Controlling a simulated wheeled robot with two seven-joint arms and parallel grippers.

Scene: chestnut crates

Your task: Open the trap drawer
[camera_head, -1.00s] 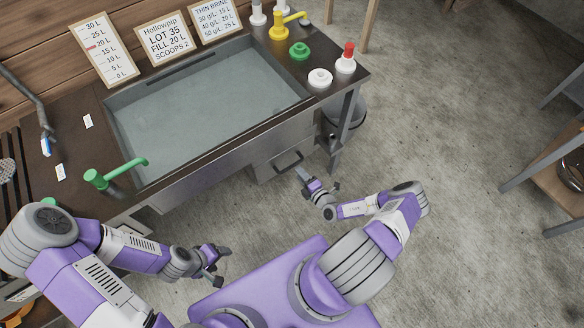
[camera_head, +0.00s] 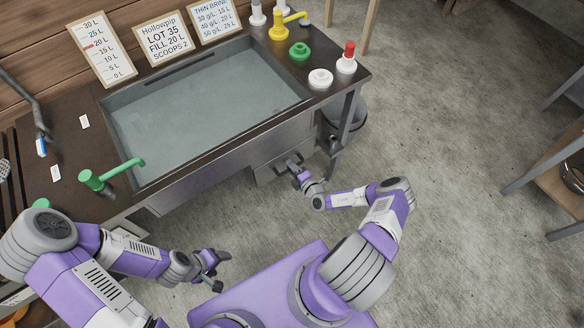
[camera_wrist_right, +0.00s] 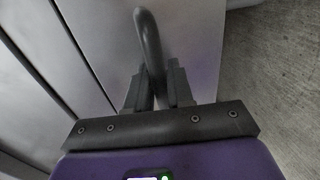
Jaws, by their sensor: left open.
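The trap drawer (camera_head: 264,173) is a grey metal front under the right end of the sink bench, and it looks closed. Its dark bar handle (camera_wrist_right: 148,40) stands out from the grey front in the right wrist view. My right gripper (camera_head: 293,166) is at this handle, with one finger on each side of the bar. In the right wrist view the fingers (camera_wrist_right: 157,88) are close together on the bar and look shut on it. My left gripper (camera_head: 220,270) is open and empty, low in front of the bench and away from the drawer.
The bench holds a wide basin (camera_head: 205,105) of water, a green tap (camera_head: 95,180), a yellow tap (camera_head: 278,28) and coloured knobs. A bench leg (camera_head: 345,125) and a grey bin (camera_head: 357,112) stand right of the drawer.

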